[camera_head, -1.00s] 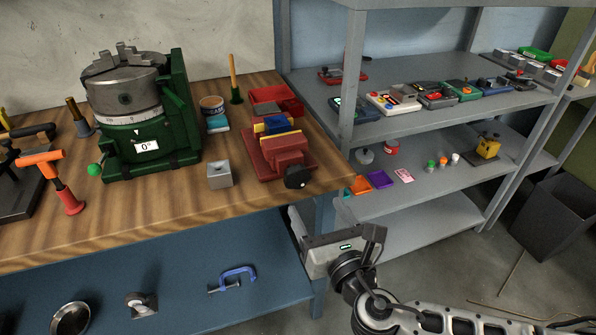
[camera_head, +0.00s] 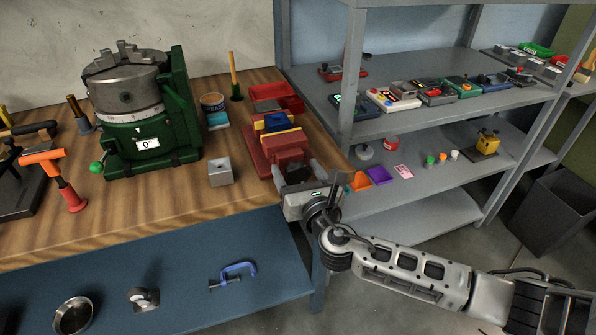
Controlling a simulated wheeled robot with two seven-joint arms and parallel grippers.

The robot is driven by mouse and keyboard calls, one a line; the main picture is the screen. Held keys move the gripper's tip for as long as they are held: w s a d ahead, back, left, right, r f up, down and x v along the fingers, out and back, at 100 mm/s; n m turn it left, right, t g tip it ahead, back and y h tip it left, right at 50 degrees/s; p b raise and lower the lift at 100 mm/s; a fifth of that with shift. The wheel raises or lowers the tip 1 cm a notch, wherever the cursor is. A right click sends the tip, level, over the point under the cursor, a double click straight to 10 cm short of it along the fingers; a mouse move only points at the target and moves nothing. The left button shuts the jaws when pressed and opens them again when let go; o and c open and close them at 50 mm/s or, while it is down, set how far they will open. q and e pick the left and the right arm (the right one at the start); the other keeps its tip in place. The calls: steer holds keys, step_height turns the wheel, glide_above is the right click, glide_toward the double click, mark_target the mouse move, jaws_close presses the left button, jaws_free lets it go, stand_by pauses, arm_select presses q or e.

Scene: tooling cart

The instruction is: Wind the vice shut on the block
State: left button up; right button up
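The red vice (camera_head: 262,160) stands near the right end of the wooden bench. A blue block (camera_head: 277,122) sits between its jaws, with yellow strips beside it. Any gap between block and jaws is too small to tell. The vice's black handle knob (camera_head: 297,173) is at the front end, partly hidden by my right gripper. My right gripper (camera_head: 299,176) is at the bench's front edge with its fingers apart, one on each side of the knob. I cannot tell whether they touch it. My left gripper is not in view.
A grey metal block (camera_head: 220,172) lies left of the vice, and a red bin (camera_head: 276,97) stands behind it. A green-based rotary chuck (camera_head: 145,115) fills the bench's left part. Grey shelves (camera_head: 440,120) with small items stand to the right.

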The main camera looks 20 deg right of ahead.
steer(key=c, duration=0.8)
steer(key=shift+m, duration=0.3)
